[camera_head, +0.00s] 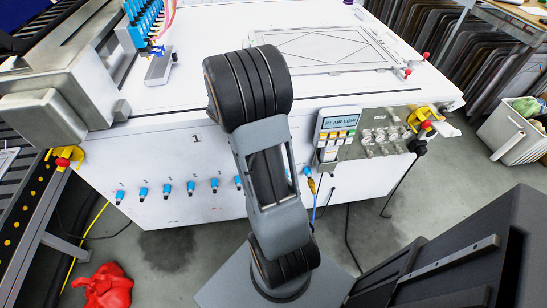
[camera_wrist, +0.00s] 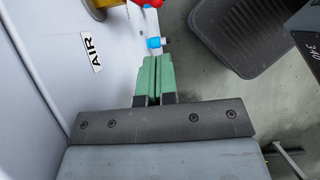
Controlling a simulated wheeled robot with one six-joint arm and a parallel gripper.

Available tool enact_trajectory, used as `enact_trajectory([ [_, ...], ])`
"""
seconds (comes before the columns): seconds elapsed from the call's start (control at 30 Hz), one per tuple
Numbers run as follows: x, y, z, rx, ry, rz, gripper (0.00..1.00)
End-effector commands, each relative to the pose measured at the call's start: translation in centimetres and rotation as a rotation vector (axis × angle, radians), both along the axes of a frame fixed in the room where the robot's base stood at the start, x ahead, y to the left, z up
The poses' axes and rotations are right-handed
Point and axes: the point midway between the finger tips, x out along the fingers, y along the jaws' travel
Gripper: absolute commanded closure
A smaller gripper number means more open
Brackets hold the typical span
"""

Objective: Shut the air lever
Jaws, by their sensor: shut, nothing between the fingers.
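In the wrist view my gripper (camera_wrist: 157,62) has two green fingers pressed together with nothing between them. A small blue and white piece (camera_wrist: 154,43) lies just beyond the fingertips, beside the white panel. It may be part of the air lever; I cannot tell whether the fingers touch it. A red part (camera_wrist: 147,3) and a yellow part are cut off by the top edge. My gripper does not show in the head view, and no air lever can be made out there.
The head view shows a white table (camera_head: 190,170) with a row of blue fittings and a control panel (camera_head: 338,125) reading "P1 AIR LOW". A yellow and red switch (camera_head: 425,122) is at its right corner. A red bag-like thing (camera_head: 105,287) lies on the floor.

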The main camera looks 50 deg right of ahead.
Motion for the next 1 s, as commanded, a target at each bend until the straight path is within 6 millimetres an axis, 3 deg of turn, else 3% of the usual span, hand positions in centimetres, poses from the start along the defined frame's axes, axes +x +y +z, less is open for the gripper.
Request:
enact_trajectory([
  [0.1, -0.8, -0.9, -2.5, 0.002, 0.003, -0.002, 1.00],
  [0.3, -2.0, -2.3, -5.1, 0.000, 0.001, -0.003, 1.00],
  [0.6, -3.4, -4.0, -6.6, 0.000, 0.002, -0.002, 1.00],
  [1.0, -3.6, -4.3, -6.8, 0.000, 0.000, 0.001, 1.00],
])
